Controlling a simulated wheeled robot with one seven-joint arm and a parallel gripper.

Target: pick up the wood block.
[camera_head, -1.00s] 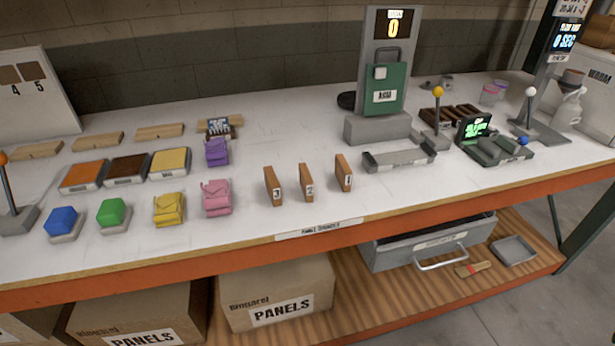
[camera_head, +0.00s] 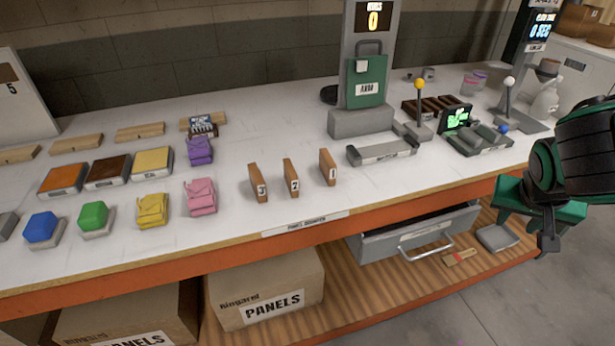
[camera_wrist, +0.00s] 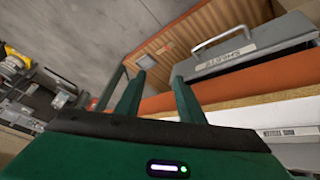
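Three upright brown wood blocks stand in a row near the table's front edge in the head view, numbered on their faces: the left block (camera_head: 258,182), the middle block (camera_head: 291,178) and the right block (camera_head: 327,167). Several flat, pale wood pieces lie at the back left, one of them here (camera_head: 140,132). Which is meant by the wood block is not clear. My gripper (camera_head: 543,225) is at the right, off the table's front edge and away from the blocks. The wrist view shows its two green fingers (camera_wrist: 157,82) apart with nothing between them.
A metal tray (camera_head: 382,152) and a green-panelled stand (camera_head: 365,82) are behind and right of the blocks. Pouches, including a pink one (camera_head: 201,197), stand to their left. A grey drawer (camera_head: 415,236) and panel boxes (camera_head: 265,288) are below the tabletop.

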